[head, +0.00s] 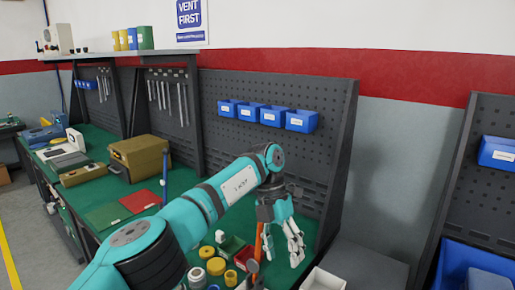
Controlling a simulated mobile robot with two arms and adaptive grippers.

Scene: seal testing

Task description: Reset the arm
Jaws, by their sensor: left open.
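My left arm reaches in from the bottom left over the green workbench (178,183). My left gripper (295,258) hangs at the arm's end, fingers pointing down, near the right end of the bench. It is open, and I see nothing held between its fingers. An orange upright item (258,243) stands just left of the gripper; I cannot tell whether they touch. My right gripper is not in view.
A pegboard (335,120) with blue bins (273,116) stands behind. A brown case (138,156) sits farther left.

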